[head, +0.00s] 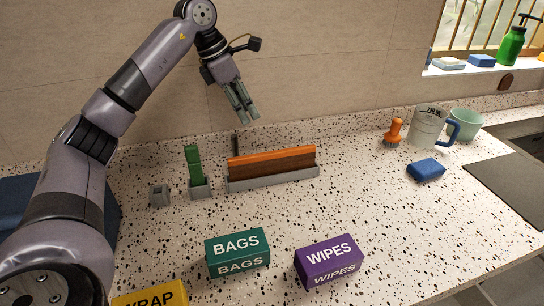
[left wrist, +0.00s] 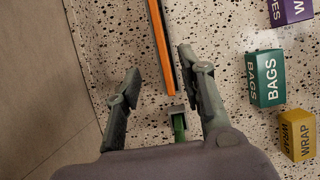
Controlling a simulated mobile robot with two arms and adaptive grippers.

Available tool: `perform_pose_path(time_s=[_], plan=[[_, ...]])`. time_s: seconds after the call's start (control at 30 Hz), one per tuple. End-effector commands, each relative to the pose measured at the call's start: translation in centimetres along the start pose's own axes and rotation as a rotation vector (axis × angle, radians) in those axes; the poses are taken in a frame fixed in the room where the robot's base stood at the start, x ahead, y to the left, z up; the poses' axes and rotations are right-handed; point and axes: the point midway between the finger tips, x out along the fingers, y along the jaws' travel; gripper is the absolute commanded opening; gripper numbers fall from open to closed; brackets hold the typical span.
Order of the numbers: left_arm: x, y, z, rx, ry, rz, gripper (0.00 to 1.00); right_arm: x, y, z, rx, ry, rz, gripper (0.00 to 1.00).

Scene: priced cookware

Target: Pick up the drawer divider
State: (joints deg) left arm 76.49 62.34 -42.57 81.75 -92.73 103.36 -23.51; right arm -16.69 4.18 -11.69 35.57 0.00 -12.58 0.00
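A long orange-brown board (head: 272,162), which looks like the drawer divider, stands on edge in a low grey holder (head: 285,180) near the back wall. In the left wrist view the board (left wrist: 161,45) shows as a thin orange strip running between and beyond the fingers. My left gripper (head: 249,119) is open and empty. It hangs above and behind the board, fingers pointing down, apart from it. In the left wrist view the two fingers (left wrist: 160,62) are spread wide. My right gripper is in neither view.
A green piece (head: 194,164) stands in a small grey holder left of the board, beside a smaller grey block (head: 159,195). BAGS (head: 237,252), WIPES (head: 329,262) and WRAP (head: 150,299) boxes lie in front. A blue sponge (head: 426,169) and mug (head: 428,127) are right.

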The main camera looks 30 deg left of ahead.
Motion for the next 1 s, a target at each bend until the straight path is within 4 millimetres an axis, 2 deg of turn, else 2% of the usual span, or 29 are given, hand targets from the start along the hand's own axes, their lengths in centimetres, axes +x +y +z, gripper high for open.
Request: perform_pose_path(time_s=[0.1, 0.2, 0.5, 0.77, 1.0], plan=[[2.1, -0.1, -0.1, 0.001, 0.006, -0.002, 0.37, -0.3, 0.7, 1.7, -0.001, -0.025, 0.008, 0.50], [4.4, -0.1, -0.1, 0.000, 0.006, -0.004, 0.37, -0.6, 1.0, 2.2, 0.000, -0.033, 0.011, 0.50], [10.2, 0.0, 0.1, 0.000, 0.002, -0.004, 0.37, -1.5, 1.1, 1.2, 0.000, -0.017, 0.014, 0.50], [12.0, 0.1, 0.2, -0.001, 0.000, -0.002, 0.37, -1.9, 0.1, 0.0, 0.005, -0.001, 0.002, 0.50], [15.5, 0.5, 0.8, -0.001, 0.002, -0.004, 0.37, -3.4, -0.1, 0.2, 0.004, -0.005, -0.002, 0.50]])
